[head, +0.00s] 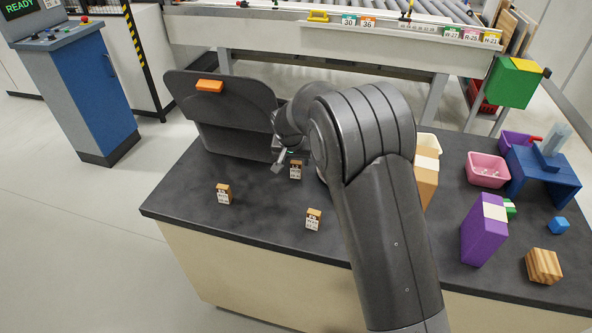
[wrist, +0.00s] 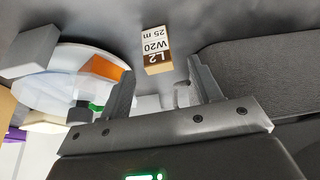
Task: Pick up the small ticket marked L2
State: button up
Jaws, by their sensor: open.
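The ticket marked L2 (wrist: 157,49) shows in the wrist view, its print upside down: a small block with a white and brown face, also reading W20 and 25 m. In the head view a small ticket (head: 296,170) stands on the dark bench beside my gripper (head: 281,160), its print too small to read; its place matches L2. In the wrist view my gripper (wrist: 163,82) is open. Its two fingers point towards the ticket, which is just beyond the fingertips, roughly between them. Nothing is held. My arm hides part of the bench in the head view.
Two similar tickets (head: 223,193) (head: 313,219) stand nearer the front edge. A dark upright holder with an orange tab (head: 209,86) is behind. A round white dish (wrist: 70,75) is left of my fingers in the wrist view. A purple block (head: 482,240) and pink bin (head: 487,171) are right.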

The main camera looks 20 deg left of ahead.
aim_at(296, 164)
jog(key=shift+x, duration=3.15)
jog(key=shift+s+d, duration=0.1)
jog(key=shift+s, duration=0.05)
jog(key=c, duration=1)
jog(key=shift+c, duration=0.2)
